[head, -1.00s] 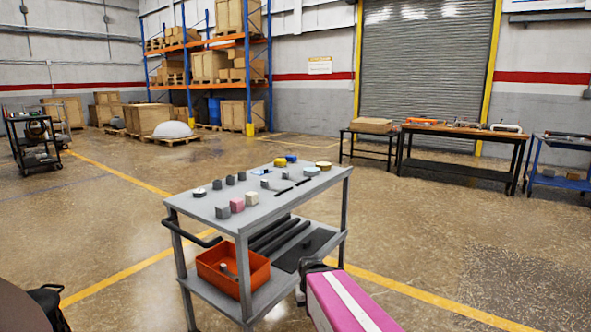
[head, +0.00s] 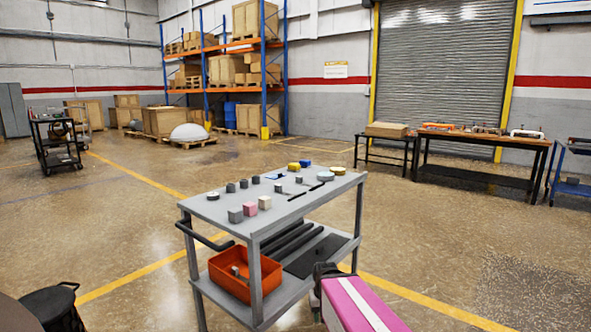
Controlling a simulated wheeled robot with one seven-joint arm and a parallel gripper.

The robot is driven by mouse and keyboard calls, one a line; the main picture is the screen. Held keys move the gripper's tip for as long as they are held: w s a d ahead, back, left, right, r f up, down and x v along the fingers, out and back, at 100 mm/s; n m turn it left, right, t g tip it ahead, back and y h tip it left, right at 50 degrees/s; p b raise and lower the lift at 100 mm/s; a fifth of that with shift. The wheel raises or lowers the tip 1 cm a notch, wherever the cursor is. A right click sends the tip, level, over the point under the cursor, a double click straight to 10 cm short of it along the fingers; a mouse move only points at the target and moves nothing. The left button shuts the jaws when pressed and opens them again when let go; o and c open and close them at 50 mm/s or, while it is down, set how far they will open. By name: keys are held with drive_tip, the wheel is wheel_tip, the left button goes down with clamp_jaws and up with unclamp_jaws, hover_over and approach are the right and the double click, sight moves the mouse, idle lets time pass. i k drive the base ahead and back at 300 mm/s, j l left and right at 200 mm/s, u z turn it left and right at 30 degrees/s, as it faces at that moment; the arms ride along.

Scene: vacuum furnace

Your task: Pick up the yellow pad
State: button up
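Two small yellow pieces lie on the top shelf of the grey cart (head: 230,222). One yellow round piece (head: 338,171) lies near the far right corner. The other yellow piece (head: 294,167) lies near the back edge, left of a blue piece (head: 305,163). Both are small in the picture, and I cannot tell which of them is the yellow pad. Neither is held.
Grey blocks, a pink block (head: 250,209), a cream block (head: 264,202) and a light blue disc (head: 324,176) share the top. An orange bin (head: 229,279) stands on the lower shelf. A black workbench (head: 483,140) stands at the back right.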

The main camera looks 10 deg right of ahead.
sight(294, 167)
drive_tip(key=i+l, duration=0.25)
drive_tip(key=l, duration=0.15)
drive_tip(key=i+l, duration=0.2)
drive_tip(key=l, duration=0.2)
drive_tip(key=i+l, duration=0.25)
drive_tip(key=l, duration=0.15)
drive_tip(key=i+l+z, duration=0.1)
drive_tip(key=i+l, duration=0.15)
drive_tip(key=l, duration=0.2)
